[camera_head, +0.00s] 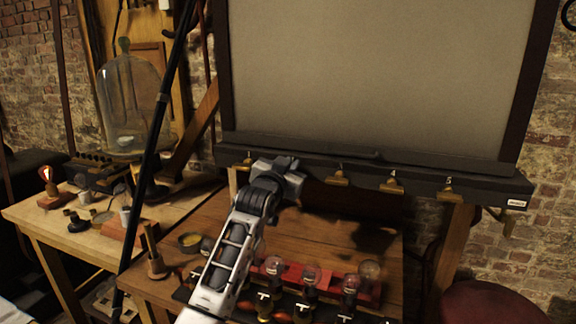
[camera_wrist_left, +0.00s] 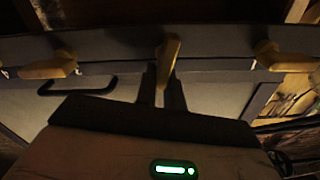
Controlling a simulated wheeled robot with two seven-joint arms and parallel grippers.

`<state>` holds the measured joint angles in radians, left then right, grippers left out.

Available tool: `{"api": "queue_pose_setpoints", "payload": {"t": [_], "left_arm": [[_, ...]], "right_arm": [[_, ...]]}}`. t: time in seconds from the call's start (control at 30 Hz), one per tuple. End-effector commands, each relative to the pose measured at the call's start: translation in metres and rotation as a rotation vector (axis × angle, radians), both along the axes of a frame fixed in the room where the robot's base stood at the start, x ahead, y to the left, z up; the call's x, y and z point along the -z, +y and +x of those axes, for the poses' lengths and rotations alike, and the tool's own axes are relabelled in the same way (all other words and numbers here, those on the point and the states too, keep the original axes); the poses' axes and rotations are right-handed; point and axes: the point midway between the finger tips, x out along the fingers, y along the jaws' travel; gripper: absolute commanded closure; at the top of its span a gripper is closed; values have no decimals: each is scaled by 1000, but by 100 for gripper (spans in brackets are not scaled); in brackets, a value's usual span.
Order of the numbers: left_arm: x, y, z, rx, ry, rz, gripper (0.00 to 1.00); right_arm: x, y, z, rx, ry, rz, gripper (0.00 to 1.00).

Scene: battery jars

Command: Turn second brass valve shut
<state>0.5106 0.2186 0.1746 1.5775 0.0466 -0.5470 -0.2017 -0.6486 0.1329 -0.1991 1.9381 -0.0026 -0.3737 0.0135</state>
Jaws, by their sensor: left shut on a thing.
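A dark rail (camera_head: 418,182) under the large grey panel carries a row of brass valves. The first valve (camera_head: 245,161) shows left of my left gripper (camera_head: 290,170), the third valve (camera_head: 338,178) shows right of it. The second valve is hidden behind my gripper in the head view. In the left wrist view the second valve (camera_wrist_left: 168,52) stands between the two dark fingers of my left gripper (camera_wrist_left: 163,82), which is shut on it. Neighbouring valves (camera_wrist_left: 52,66) and (camera_wrist_left: 285,60) lie to either side, apart from the fingers. My right gripper is not in view.
More brass valves, the fourth (camera_head: 391,186) and fifth (camera_head: 448,190), continue along the rail. Below stands a wooden table (camera_head: 330,232) with a red rack (camera_head: 325,279) of glass bulbs near my forearm. A side table (camera_head: 40,217) with a glass jar (camera_head: 128,100) is at left.

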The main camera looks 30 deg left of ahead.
Motion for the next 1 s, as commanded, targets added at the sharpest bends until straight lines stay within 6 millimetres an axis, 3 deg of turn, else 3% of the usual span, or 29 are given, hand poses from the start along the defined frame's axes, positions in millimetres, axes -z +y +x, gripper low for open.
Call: {"api": "queue_pose_setpoints", "payload": {"t": [1.0], "left_arm": [[17,-16,4,1,229,938,100]], "right_arm": [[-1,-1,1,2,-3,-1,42]]}}
